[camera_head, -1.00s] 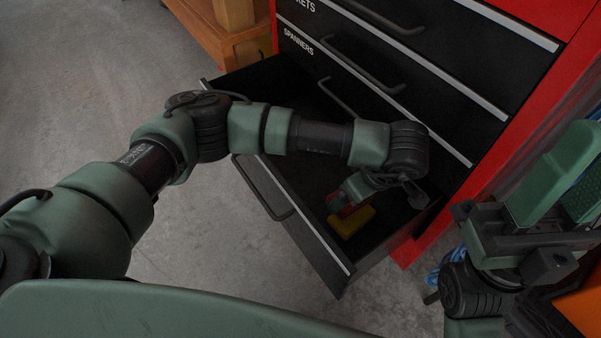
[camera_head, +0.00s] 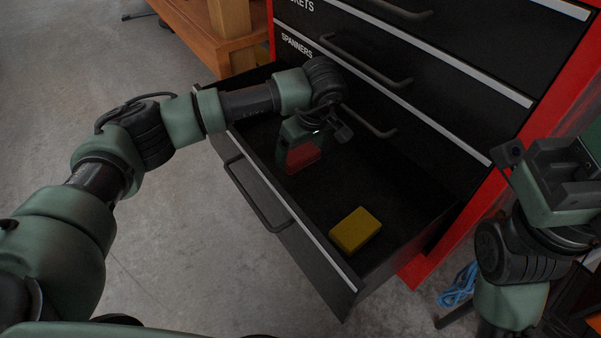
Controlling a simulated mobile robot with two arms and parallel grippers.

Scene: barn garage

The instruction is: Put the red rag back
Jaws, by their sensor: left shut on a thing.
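The red rag (camera_head: 304,157) is between the fingers of my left gripper (camera_head: 300,162), which is shut on it. Both are inside the open bottom drawer (camera_head: 262,202), toward its left part. I cannot tell whether the rag touches the drawer floor. My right gripper (camera_head: 562,185) is at the right edge, apart from the drawer; its fingers are partly cut off, so its opening is unclear.
A yellow block (camera_head: 355,230) lies in the drawer, right of the rag. Shut drawers of the red and black tool cabinet (camera_head: 420,75) rise behind. A wooden bench (camera_head: 205,38) stands at top left. Blue cord (camera_head: 458,286) lies at lower right. Floor at left is clear.

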